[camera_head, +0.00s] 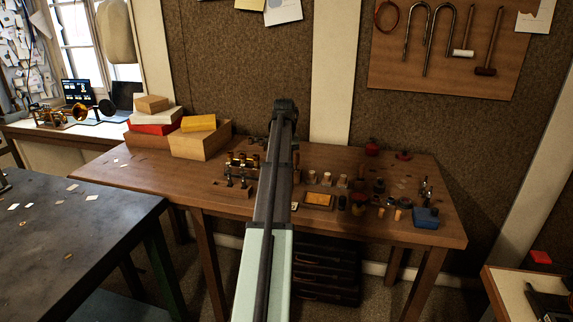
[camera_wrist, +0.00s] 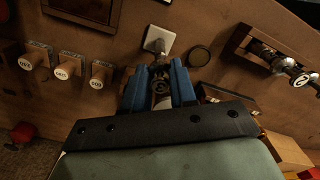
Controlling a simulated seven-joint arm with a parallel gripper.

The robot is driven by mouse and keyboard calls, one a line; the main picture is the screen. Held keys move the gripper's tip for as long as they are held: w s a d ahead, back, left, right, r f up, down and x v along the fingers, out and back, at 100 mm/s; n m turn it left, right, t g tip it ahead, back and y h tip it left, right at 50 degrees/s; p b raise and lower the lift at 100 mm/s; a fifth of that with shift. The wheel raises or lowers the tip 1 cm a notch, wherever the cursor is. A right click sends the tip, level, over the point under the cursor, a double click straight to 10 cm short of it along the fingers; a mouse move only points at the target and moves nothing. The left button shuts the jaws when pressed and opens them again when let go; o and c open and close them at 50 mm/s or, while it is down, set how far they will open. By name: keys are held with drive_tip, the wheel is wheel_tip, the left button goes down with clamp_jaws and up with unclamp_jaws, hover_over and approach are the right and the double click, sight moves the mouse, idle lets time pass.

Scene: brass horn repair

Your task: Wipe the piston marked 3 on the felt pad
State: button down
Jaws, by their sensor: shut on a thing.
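My gripper (camera_wrist: 160,80) shows its blue fingers in the wrist view, shut on a metal piston (camera_wrist: 161,88). A grey tip below the piston overlaps a white square card (camera_wrist: 170,38); I cannot tell whether they touch. No number shows on the held piston. The felt pad (camera_head: 319,200) is a tan patch in a wooden frame, just right of my arm in the head view. Its framed edge also shows at the top left of the wrist view (camera_wrist: 62,18), apart from the piston. My arm hides the gripper in the head view.
A wooden rack (camera_wrist: 252,42) holds pistons, one marked 2 (camera_wrist: 301,80). Several labelled corks (camera_wrist: 68,71) stand on the other side. A dark disc (camera_wrist: 199,56) lies near the card. Bottles and a blue box (camera_head: 425,218) fill the bench's right; boxes (camera_head: 200,143) stand back left.

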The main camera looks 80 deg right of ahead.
drive_tip(key=shift+w, duration=0.35)
drive_tip(key=shift+s, duration=0.2)
drive_tip(key=shift+s, duration=0.8)
drive_tip(key=shift+w, duration=0.3)
drive_tip(key=shift+w, duration=0.7)
drive_tip(key=shift+s, duration=0.15)
drive_tip(key=shift+s, duration=0.85)
drive_tip(key=shift+w, duration=0.2)
